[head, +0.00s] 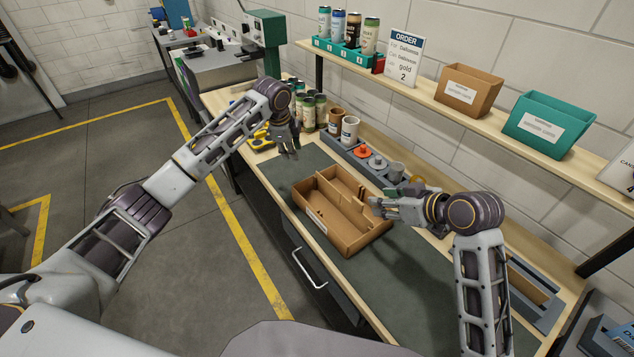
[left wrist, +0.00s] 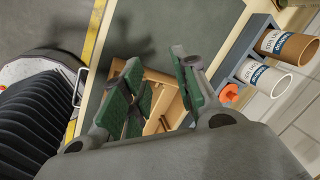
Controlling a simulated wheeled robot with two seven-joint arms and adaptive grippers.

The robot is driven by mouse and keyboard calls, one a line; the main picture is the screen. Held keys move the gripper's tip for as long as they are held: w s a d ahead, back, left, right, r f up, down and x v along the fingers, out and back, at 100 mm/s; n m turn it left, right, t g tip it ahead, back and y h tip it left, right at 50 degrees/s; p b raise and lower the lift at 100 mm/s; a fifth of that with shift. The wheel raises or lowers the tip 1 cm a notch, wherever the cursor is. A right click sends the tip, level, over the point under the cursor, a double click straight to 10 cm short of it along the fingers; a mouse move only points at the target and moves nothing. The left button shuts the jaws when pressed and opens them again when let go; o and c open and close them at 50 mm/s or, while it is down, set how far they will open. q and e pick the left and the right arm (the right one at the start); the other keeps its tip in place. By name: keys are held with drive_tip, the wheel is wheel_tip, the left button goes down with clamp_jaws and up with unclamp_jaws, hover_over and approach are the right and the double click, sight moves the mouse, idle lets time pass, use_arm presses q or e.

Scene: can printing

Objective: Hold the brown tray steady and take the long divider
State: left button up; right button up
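The brown tray (head: 372,241) stands on the dark mat. Its inside is split by a long divider (head: 338,208) running lengthwise and shorter cross pieces towards the back. My left gripper (head: 288,152) is above the mat, beyond the tray's far left corner, apart from it. In the left wrist view the left gripper (left wrist: 160,88) has its green-padded fingers spread with nothing held; the tray (left wrist: 158,76) shows behind and between them. My right gripper (head: 375,207) is at the tray's right wall. I cannot tell whether it touches or grips that wall.
A grey holder (head: 372,161) with cups and an orange piece (head: 361,152) stands behind the tray. Several cans (head: 308,112) stand at the back left. A shelf (head: 445,108) above carries bins and an order card (head: 404,57). The mat in front is clear.

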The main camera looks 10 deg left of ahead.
use_arm(q)
drive_tip(key=s+d+r+m+g, duration=0.1)
drive_tip(key=s+d+m+g, duration=0.1)
drive_tip(key=s+d+m, duration=0.35)
drive_tip(key=m+g, duration=0.1)
drive_tip(key=m, duration=0.2)
hover_over(317, 213)
drive_tip(key=shift+r+y, duration=0.1)
drive_tip(key=shift+y, duration=0.2)
drive_tip(key=shift+f, duration=6.9)
